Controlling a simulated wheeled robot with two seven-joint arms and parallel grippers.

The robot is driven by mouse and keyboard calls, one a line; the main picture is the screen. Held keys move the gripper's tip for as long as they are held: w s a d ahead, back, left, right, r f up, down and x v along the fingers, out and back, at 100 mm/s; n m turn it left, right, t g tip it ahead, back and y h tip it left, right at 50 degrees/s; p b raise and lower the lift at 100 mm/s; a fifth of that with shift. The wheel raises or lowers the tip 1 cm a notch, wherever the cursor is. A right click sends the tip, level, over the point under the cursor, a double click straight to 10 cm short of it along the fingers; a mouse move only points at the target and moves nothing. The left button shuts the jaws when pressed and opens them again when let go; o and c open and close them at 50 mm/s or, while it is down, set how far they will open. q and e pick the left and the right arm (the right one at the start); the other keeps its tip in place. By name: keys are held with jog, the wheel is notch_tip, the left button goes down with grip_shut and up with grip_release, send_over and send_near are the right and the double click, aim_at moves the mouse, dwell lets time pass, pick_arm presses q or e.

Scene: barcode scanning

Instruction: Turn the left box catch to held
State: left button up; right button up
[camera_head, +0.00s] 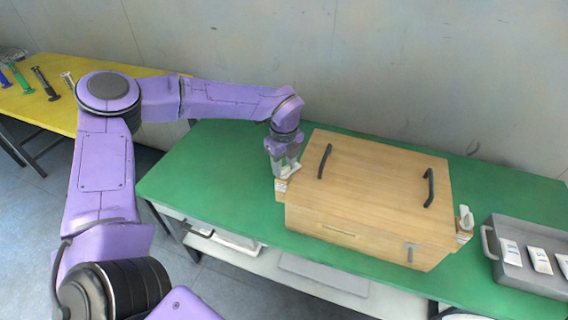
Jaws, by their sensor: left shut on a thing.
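A light wooden box (350,225) with two black handles on its top stands on the green table (185,190). My left gripper (288,174) points down at the box's left side. It is shut on the left box catch (281,186), a small piece by a wooden block on that side; the fingers partly hide it and its exact angle is hard to tell. A matching pale catch, the right box catch (465,217), stands up on the block at the box's right side. My right gripper is not in view.
A grey tray (488,240) with several white packets stands at the table's right end. A yellow table (40,102) with scanner-like or tool-like items is at the far left. Green table surface left of the box is clear. A wall rises behind.

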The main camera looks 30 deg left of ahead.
aim_at(284, 167)
pick_arm(q)
jog(key=m+p, duration=0.1)
jog(key=m, duration=0.4)
jog(key=shift+r+m, duration=0.15)
jog(key=shift+m, duration=0.15)
jog(key=m+p, duration=0.2)
jog(key=m, duration=0.4)
jog(key=shift+w, duration=0.1)
dwell(0.3)
jog(key=o, duration=1.1)
jog(key=shift+c, duration=0.2)
notch_tip(284, 167, up, 10)
jog(key=b, duration=0.2)
jog(key=shift+r, duration=0.25)
jog(key=shift+f, duration=0.1)
